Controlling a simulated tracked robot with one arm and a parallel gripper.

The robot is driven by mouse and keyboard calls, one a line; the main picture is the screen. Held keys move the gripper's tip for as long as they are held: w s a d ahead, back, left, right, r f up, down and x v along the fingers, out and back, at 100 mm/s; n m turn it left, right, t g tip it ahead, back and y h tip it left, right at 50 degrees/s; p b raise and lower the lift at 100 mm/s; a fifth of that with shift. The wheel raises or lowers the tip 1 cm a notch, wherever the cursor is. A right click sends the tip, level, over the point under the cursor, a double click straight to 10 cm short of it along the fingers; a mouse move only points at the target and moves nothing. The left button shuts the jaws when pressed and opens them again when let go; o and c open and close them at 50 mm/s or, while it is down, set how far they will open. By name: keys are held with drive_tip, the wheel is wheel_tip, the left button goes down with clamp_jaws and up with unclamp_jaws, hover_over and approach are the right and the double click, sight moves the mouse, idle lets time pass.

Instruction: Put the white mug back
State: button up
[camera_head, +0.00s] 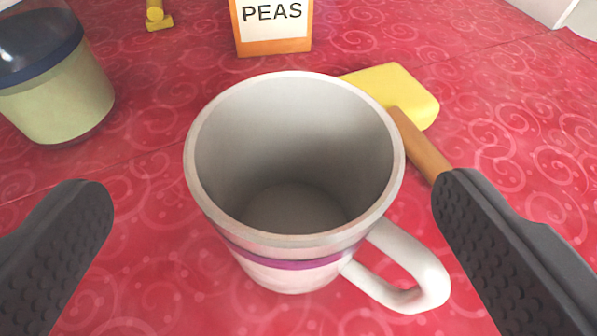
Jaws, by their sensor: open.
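The white mug (295,262) stands upright on the red oilcloth, in the middle of the head camera view. It has a purple band, an empty inside, and a handle pointing to the lower right. My gripper (272,215) is open, with one dark finger to the left of the mug and one to the right. Both fingers appear apart from the mug, with a gap on each side. The right finger is close to the handle.
The red patterned counter (150,240) has a seam at left. Behind the mug are a yellow block (395,88), a brown stick-like handle (422,147) and an orange PEAS box (273,30). A green jar (60,100) stands at left, and a small yellow object (157,15) lies at the back.

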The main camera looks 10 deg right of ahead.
sight(292, 122)
drive_tip(key=shift+d+f+p+x, duration=0.15)
drive_tip(key=shift+d+p+x, duration=0.05)
drive_tip(key=shift+x, duration=1.15)
drive_tip(key=shift+d+f+p+x, duration=0.15)
drive_tip(key=shift+d+x, duration=0.1)
drive_tip(key=shift+x, duration=1.05)
drive_tip(key=shift+s, duration=0.15)
drive_tip(key=shift+c, duration=0.2)
drive_tip(key=shift+r, duration=0.1)
drive_tip(key=c, duration=1.3)
